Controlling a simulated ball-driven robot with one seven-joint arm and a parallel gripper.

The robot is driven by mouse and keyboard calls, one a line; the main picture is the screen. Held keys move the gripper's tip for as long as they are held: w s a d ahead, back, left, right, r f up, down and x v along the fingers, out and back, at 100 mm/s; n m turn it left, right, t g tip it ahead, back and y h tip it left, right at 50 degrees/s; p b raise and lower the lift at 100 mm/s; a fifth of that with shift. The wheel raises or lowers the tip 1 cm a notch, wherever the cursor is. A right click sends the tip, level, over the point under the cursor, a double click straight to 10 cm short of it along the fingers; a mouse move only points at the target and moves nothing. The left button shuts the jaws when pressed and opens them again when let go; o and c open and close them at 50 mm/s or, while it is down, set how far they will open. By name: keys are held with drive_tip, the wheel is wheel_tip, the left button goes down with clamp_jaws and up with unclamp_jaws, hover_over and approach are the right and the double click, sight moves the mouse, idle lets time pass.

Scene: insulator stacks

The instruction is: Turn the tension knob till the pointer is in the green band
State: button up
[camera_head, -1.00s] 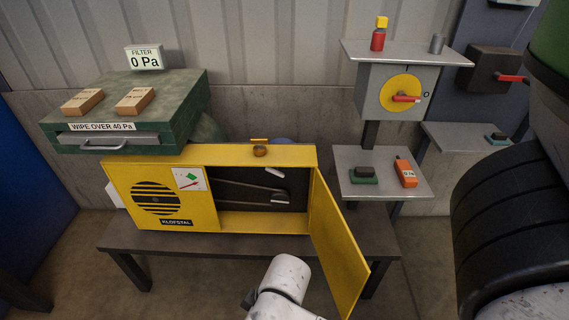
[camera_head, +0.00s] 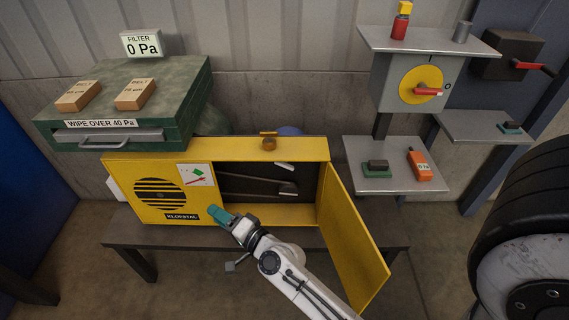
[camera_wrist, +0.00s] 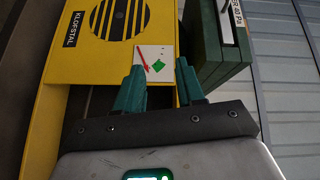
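The yellow KLOFSTAL cabinet (camera_head: 270,214) stands on a dark bench with its door (camera_head: 352,240) open to the right. A white gauge card (camera_head: 208,171) on its front has a green patch (camera_head: 197,172) and a red pointer (camera_head: 194,182). The pointer lies beside the green, apart from it; the card also shows in the wrist view (camera_wrist: 167,51). A small brown knob (camera_head: 269,144), probably the tension knob, sits at the cabinet's top edge. My gripper (camera_wrist: 160,68) is open and empty, its teal fingers apart. In the head view my gripper (camera_head: 219,215) is before the cabinet's lower front.
A grey switch box (camera_head: 392,85) and a shelf (camera_head: 435,182) with an orange meter (camera_head: 419,166) are at right. The open door juts forward beside my arm.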

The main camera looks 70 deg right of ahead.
drive_tip(key=s+d+m+g+h, duration=0.2)
drive_tip(key=d+m+h, duration=0.5)
drive_tip(key=d+m, duration=0.15)
drive_tip(key=m+g+h, duration=0.6)
drive_tip(key=m+g, duration=0.3)
drive_tip(key=m, duration=0.2)
approach(283, 165)
drive_tip(key=shift+t, duration=0.3)
drive_tip(key=x, duration=0.7)
drive_tip(key=f+x, duration=0.1)
drive_tip(key=x, duration=0.2)
drive_tip(key=shift+s+d, duration=0.15)
drive_tip(key=shift+d, duration=0.1)
drive_tip(key=shift+c, duration=0.4)
clamp_jaws()
